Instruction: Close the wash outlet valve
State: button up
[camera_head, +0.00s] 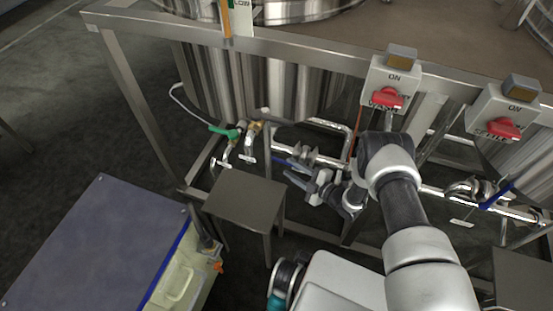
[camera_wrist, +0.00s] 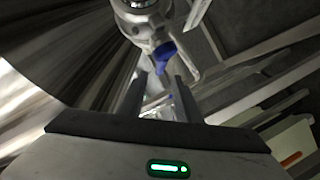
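A valve with a blue handle sits on the steel pipework; the blue handle (camera_wrist: 165,52) shows in the wrist view just ahead of my fingertips, and partly in the head view (camera_head: 293,163). I cannot read a tag naming it as the wash outlet valve. My gripper (camera_head: 291,174) is beside this valve, its fingers pointing left. In the wrist view my gripper (camera_wrist: 160,78) has its two fingers apart, with the blue handle beyond the gap. I cannot tell whether they touch it. The valve body (camera_wrist: 140,12) is partly cut off at the top.
A green-handled valve (camera_head: 226,132) is to the left under the tank. Another blue handle (camera_head: 497,195) is at the right. Red switches (camera_head: 387,98) (camera_head: 504,129) are on the frame above. A small metal table (camera_head: 243,200) stands below left of my gripper. Frame legs and pipes crowd the area.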

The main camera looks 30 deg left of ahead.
aim_at(277, 159)
jog(key=b+x, duration=0.2)
jog(key=x, duration=0.6)
jog(key=shift+w+a+f, duration=0.1)
jog(key=shift+a+f, duration=0.05)
jog(key=shift+a, duration=0.1)
grip_shut()
